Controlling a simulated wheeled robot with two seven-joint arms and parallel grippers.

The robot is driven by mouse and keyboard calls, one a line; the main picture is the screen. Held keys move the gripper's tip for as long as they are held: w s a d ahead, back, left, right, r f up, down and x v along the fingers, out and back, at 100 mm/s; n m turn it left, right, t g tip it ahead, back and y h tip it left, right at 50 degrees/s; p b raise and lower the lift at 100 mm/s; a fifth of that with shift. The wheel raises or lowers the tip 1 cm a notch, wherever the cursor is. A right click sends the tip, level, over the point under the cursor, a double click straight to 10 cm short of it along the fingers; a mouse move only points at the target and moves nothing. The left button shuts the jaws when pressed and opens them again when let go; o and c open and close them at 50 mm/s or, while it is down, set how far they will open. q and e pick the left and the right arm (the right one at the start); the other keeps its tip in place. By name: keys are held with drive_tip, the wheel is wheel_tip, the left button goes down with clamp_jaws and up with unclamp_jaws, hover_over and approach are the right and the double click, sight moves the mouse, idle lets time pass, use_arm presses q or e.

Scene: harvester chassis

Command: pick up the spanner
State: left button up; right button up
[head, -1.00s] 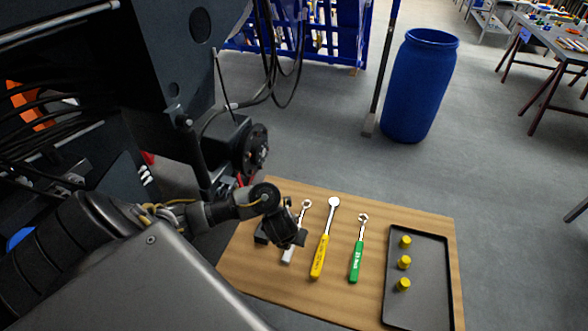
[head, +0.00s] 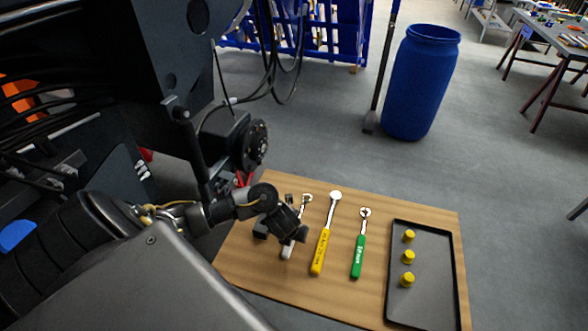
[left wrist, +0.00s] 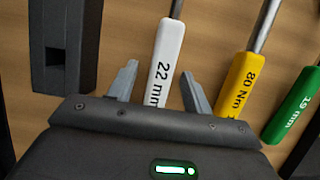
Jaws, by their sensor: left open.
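A white-handled spanner marked 22 mm (left wrist: 165,60) lies on the wooden board, its metal head (head: 307,198) pointing away. My left gripper (left wrist: 158,88) is open, one finger on each side of the white handle, and looks empty. In the head view my left gripper (head: 294,236) hides part of that handle. Whether the fingers touch it cannot be told. A yellow-handled tool marked 80 Nm (head: 322,250) and a green-handled spanner marked 19 mm (head: 358,257) lie to its right. My right gripper is not in view.
A dark block (left wrist: 62,45) stands left of the white handle, close to the left finger. A black tray (head: 432,310) with yellow pieces (head: 407,256) sits on the board (head: 300,292) at right. A dark machine chassis (head: 160,60) overhangs at left. A blue barrel (head: 422,85) stands behind.

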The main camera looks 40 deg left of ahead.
use_arm(q)
drive_tip(key=shift+c, duration=0.4)
clamp_jaws()
